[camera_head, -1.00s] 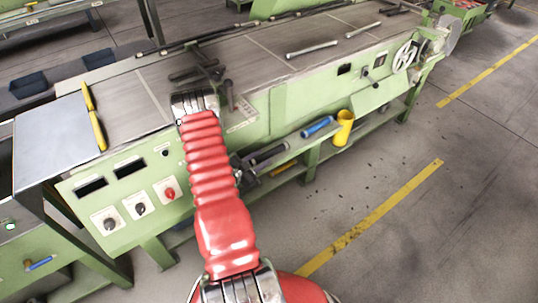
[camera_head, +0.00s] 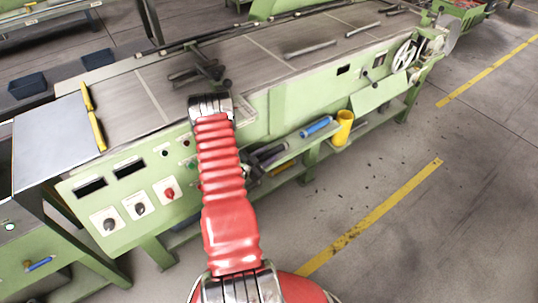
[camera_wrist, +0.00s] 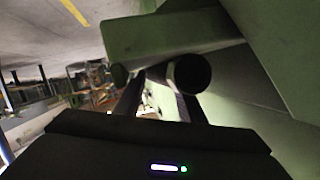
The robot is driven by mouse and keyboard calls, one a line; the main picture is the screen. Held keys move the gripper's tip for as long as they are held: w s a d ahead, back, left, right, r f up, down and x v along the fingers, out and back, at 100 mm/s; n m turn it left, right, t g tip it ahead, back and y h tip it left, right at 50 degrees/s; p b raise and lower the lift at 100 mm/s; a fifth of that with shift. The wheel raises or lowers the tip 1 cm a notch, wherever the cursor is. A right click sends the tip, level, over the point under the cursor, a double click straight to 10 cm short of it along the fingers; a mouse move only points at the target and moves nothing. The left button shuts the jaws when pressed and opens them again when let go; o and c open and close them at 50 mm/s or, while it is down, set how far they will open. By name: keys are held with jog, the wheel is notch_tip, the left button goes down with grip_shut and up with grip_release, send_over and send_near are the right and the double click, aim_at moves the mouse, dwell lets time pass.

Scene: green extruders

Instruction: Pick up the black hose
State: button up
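Dark cylinders, one of them probably the black hose (camera_head: 268,153), lie on the lower shelf under the green machine in the head view, partly hidden by my red arm. In the wrist view a dark round tube end (camera_wrist: 192,73), likely the hose, shows ahead of my gripper (camera_wrist: 160,88), just beyond the right finger. The two dark fingers stand apart with a lit gap between them, and nothing is clearly held. Contact with the tube cannot be told.
The green machine front (camera_head: 290,105) overhangs the shelf. Green panels (camera_wrist: 270,60) crowd the right of the wrist view.

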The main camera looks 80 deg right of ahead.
aim_at(267, 155)
jog(key=shift+c, duration=0.5)
jog(key=c, duration=0.7)
jog(key=shift+o, duration=0.2)
jog(key=shift+r, duration=0.1)
jog(key=shift+r, duration=4.95)
jog(key=shift+c, duration=0.2)
